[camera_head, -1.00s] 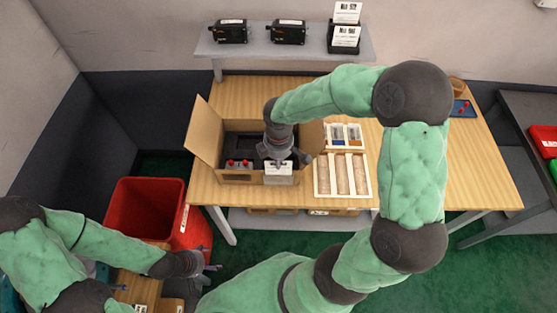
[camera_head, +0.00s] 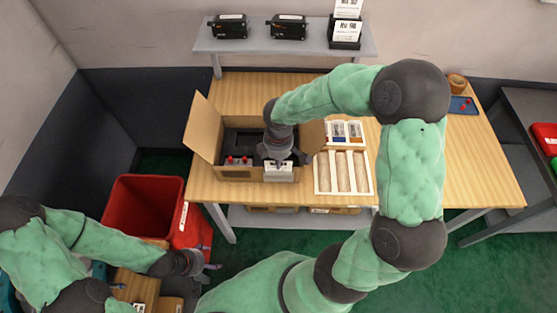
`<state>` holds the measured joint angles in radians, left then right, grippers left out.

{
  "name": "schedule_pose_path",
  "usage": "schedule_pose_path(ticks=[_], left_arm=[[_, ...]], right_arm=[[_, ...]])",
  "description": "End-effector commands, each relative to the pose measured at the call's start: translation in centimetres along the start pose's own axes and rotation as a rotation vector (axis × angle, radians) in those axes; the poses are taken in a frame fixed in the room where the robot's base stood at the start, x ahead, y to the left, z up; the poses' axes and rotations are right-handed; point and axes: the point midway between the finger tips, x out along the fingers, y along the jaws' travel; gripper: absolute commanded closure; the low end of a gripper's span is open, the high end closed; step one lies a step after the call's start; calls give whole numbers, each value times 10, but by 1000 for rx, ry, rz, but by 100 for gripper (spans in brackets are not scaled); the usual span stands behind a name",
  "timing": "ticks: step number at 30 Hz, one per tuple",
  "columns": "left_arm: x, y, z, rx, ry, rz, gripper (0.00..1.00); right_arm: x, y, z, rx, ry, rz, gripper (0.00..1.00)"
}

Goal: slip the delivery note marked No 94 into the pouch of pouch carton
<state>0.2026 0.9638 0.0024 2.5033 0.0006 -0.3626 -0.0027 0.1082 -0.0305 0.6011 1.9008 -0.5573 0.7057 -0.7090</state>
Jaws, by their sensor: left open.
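An open brown carton (camera_head: 238,174) stands on the wooden table with its flaps spread. A white piece (camera_head: 278,173) shows at its front wall, right of two red-topped parts; I cannot tell whether it is the pouch, the delivery note or both, and no number is readable. My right gripper (camera_head: 279,163) points down over the carton's front edge, right at the top of the white piece. Its fingertips are too small to tell whether they grip. My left gripper (camera_head: 212,258) is open and empty, low at the left beside the red bin, away from the carton.
A red bin (camera_head: 146,212) stands left of the table. A white tray of tan strips (camera_head: 343,172) and a smaller parts tray (camera_head: 344,132) lie right of the carton. The back shelf (camera_head: 255,48) holds black devices and a stand of white notes (camera_head: 346,32).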

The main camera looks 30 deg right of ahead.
Motion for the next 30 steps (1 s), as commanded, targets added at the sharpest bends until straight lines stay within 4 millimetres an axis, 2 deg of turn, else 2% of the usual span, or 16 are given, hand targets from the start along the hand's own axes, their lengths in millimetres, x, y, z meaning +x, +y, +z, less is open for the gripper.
schedule_pose_path(ticks=[29, 30], left_arm=[[15, -5, 0, 0, 0, 0, 25], [14, -5, 0, 0, 0, 0, 25]], right_arm=[[22, 0, 0, 0, 0, 0, 100], [21, 0, 0, 0, 1, 0, 84]])
